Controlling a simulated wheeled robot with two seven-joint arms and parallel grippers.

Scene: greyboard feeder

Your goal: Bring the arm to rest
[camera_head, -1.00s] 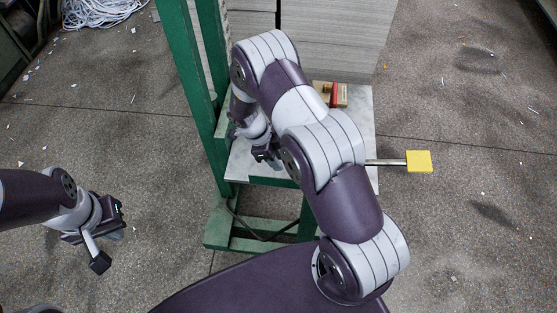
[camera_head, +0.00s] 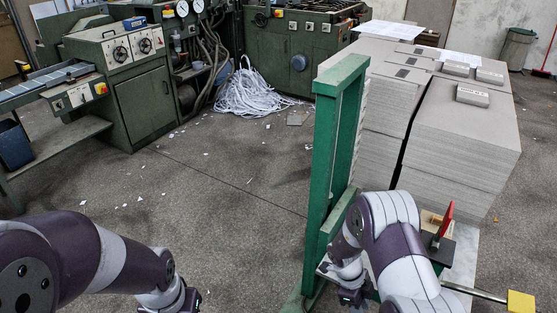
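My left arm enters from the lower left, and its gripper (camera_head: 183,302) is at the bottom edge, over bare floor. Its fingers are mostly cut off by the frame, so its opening is unclear. My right arm is bent at the lower right. Its gripper (camera_head: 352,298) hangs low beside the foot of the green frame (camera_head: 325,180). The fingers are small and partly cut off, so I cannot tell their opening. I see nothing held in either gripper.
Stacks of grey board (camera_head: 462,135) stand behind my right arm, with small blocks on top. A red-handled part (camera_head: 443,222) and a yellow-ended bar (camera_head: 520,301) are close to that arm. Green machines (camera_head: 140,75) stand at the back left.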

